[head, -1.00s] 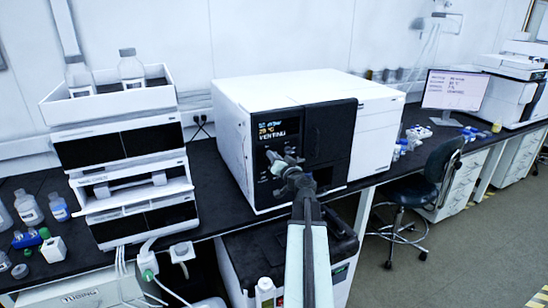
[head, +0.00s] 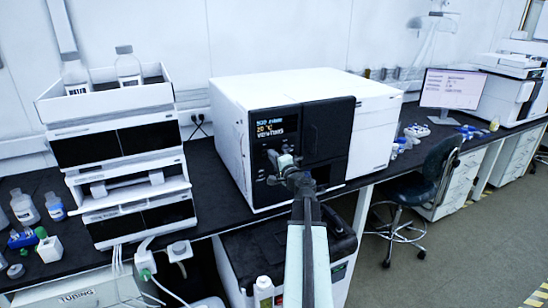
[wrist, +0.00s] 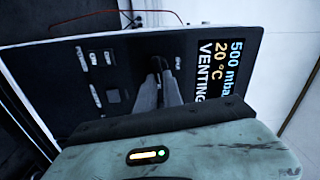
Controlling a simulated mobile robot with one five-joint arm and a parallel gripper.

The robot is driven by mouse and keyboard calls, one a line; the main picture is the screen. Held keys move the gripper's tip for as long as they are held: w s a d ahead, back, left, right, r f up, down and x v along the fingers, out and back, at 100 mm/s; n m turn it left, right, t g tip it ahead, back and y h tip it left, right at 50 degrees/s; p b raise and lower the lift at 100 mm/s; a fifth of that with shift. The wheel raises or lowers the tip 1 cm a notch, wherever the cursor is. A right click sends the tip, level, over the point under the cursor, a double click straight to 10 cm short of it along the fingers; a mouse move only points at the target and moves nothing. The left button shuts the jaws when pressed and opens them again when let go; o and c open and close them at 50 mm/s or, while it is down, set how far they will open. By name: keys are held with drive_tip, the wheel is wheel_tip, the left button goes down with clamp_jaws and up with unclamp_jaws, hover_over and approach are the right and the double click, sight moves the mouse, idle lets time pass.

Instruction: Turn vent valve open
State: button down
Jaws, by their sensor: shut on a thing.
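The instrument (head: 270,95) is a large white box with a black front panel on the bench. Its display (head: 275,125) reads about 500 mbar, 20 °C and VENTING, and it also shows sideways in the wrist view (wrist: 218,70). The vent valve (wrist: 157,62) is a small dark handle on the panel, mostly hidden between my fingers. My gripper (wrist: 161,76) is shut on the valve handle at the panel face. In the head view my gripper (head: 282,160) is in front of the panel, below the display. The handle's exact angle cannot be told.
A stack of white modules (head: 125,150) with bottles on top stands to the left. Bottles and small items (head: 40,215) lie at the far left. A monitor (head: 451,89) and a dark chair (head: 420,180) are to the right.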

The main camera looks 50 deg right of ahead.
drive_tip(key=shift+s+f+m, duration=0.1)
drive_tip(key=shift+f+m, duration=0.05)
drive_tip(key=shift+m, duration=0.65)
drive_tip(key=c, duration=1.5)
unclamp_jaws()
drive_tip(key=v, duration=0.7)
drive_tip(key=shift+s+a, duration=0.1)
drive_tip(key=shift+s, duration=0.25)
